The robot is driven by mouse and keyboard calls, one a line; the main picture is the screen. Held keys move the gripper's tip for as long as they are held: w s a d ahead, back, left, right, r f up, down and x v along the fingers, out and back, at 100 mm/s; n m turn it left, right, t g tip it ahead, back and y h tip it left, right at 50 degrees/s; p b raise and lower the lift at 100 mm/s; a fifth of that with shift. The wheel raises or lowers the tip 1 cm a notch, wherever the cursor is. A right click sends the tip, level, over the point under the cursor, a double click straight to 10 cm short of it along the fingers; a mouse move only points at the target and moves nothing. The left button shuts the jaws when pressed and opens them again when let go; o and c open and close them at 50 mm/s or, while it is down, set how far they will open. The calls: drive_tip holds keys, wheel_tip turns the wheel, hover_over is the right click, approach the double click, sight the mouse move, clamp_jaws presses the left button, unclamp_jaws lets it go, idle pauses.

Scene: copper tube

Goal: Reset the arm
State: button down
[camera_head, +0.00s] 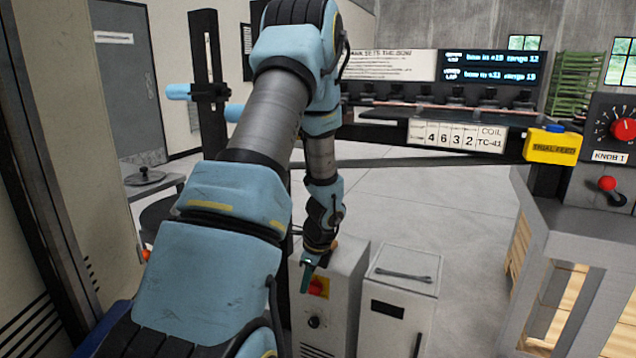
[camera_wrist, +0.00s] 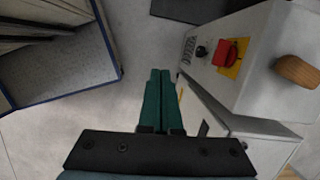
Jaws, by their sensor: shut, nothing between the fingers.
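My blue and grey arm reaches forward across the head view and bends down at its far end. My gripper (camera_head: 307,275) hangs low in front of the grey cabinet, close to a red switch on a yellow plate (camera_head: 319,287). In the wrist view my gripper (camera_wrist: 159,75) shows two green fingers lying together, shut with nothing between them. The red switch (camera_wrist: 227,55) is to the right of the fingertips there, apart from them. A black knob (camera_head: 314,322) is below the switch in the head view.
A lidded light cabinet (camera_head: 402,270) stands right of the switch cabinet (camera_head: 345,290). A bench with a red knob panel (camera_head: 624,130) and a yellow box (camera_head: 552,147) is at right. A blue-edged frame (camera_wrist: 50,85) lies left in the wrist view. Grey floor (camera_head: 440,210) is open beyond.

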drive_tip(key=s+a+r+n+h+p, duration=0.1)
drive_tip(key=s+r+n, duration=0.6)
drive_tip(key=r+n, duration=0.3)
drive_tip(key=s+a+r+n+h+p, duration=0.1)
drive_tip(key=s+a+r+n, duration=0.1)
drive_tip(key=s+r+n, duration=0.6)
drive_tip(key=shift+s+a+r+n+h, duration=0.15)
drive_tip(key=shift+a+r+n+h, duration=0.2)
drive_tip(key=shift+r+n, duration=0.85)
drive_tip(key=c, duration=1.6)
unclamp_jaws()
drive_tip(key=shift+f, duration=0.35)
